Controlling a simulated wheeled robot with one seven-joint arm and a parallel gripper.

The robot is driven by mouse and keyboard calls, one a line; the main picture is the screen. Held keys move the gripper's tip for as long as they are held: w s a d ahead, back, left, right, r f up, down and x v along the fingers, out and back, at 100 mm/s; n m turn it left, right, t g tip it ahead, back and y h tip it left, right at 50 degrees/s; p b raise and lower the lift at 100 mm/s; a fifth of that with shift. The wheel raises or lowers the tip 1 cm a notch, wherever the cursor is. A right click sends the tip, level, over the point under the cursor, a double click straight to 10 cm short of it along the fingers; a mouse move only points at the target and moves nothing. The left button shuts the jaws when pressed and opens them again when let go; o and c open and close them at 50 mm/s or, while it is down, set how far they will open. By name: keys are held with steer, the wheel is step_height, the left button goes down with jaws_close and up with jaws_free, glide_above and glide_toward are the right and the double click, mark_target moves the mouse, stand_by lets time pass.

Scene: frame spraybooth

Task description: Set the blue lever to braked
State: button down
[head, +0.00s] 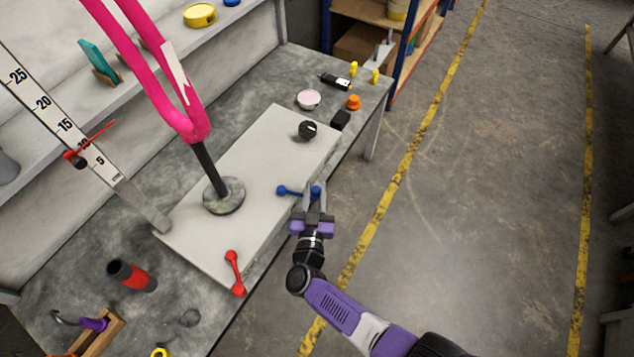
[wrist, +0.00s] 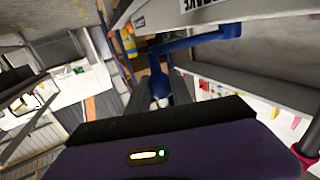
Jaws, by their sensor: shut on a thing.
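The blue lever (head: 290,191) is on the front right part of the white panel (head: 190,228) on the workbench. In the head view it lies roughly level across the picture, with its free end between my fingers. My gripper (head: 314,192) is at the panel's front edge, shut on the lever's end. In the wrist view the blue lever (wrist: 195,42) shows as a bent bar below the panel edge, its near end running down between my fingers (wrist: 160,95). Part of a dark label shows on the panel there, cut off by the picture edge.
A red lever (head: 235,272) and a black knob (head: 307,130) are on the same panel. A pink frame (head: 187,120) stands on a round base (head: 223,196). The floor (head: 480,200) right of the bench is clear.

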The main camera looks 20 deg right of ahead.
steer(key=m+h, duration=0.1)
steer(key=s+a+m+g+h+b, duration=0.1)
steer(key=shift+s+a+f+g+h, duration=0.1)
steer(key=shift+a+f+g+h, duration=0.05)
steer(key=shift+a+g+h, duration=0.15)
steer(key=shift+s+a+m+g+h+b, duration=0.4)
steer(key=shift+m+g+h+b, duration=0.3)
steer(key=shift+g+h+b, duration=0.25)
steer(key=c, duration=1.1)
jaws_free()
steer(key=shift+v, duration=3.9)
